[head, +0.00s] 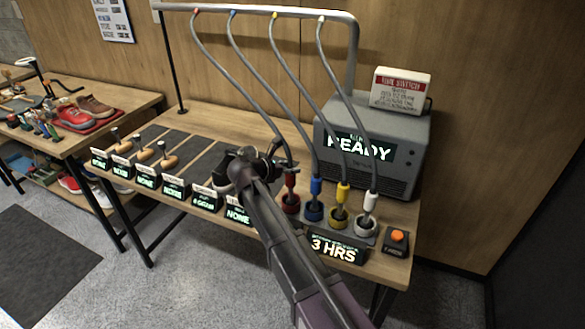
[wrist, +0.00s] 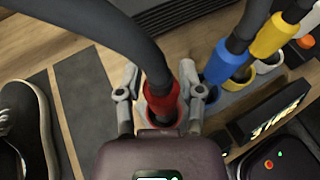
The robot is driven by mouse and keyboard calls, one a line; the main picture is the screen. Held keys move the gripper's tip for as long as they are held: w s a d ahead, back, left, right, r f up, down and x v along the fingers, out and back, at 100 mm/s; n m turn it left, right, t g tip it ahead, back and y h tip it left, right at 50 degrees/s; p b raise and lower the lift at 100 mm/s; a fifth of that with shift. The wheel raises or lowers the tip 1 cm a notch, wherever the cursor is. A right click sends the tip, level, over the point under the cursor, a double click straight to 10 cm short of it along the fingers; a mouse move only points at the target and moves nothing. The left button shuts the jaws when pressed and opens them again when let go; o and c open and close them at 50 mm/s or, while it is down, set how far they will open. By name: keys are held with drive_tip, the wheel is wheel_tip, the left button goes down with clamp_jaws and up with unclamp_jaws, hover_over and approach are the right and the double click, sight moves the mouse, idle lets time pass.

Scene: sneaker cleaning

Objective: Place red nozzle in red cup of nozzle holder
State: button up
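The red nozzle (head: 291,181) hangs on the leftmost grey hose and stands upright in the red cup (head: 290,204) of the nozzle holder. In the wrist view the red nozzle (wrist: 163,98) is centred between my fingers, with its lower end inside the red cup's rim, which my wrist partly hides. My gripper (wrist: 160,78) is open, one finger on each side of the nozzle with gaps visible. In the head view my gripper (head: 272,158) is just left of the nozzle, and my arm covers part of the holder's left side.
Blue (head: 315,187), yellow (head: 342,192) and white (head: 370,201) nozzles stand in their cups to the right. A grey READY machine (head: 395,125) is behind them. The 3 HRS display (head: 338,248) is in front. A dark shoe (wrist: 30,125) lies left of my gripper.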

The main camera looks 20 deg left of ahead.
drive_tip(key=shift+r, duration=0.1)
idle(0.4)
drive_tip(key=shift+r, duration=0.15)
drive_tip(key=shift+s+a+r+p, duration=0.15)
drive_tip(key=shift+s+a+p, duration=0.05)
drive_tip(key=shift+s+p, duration=0.2)
drive_tip(key=p+v, duration=0.4)
drive_tip(key=v, duration=0.7)
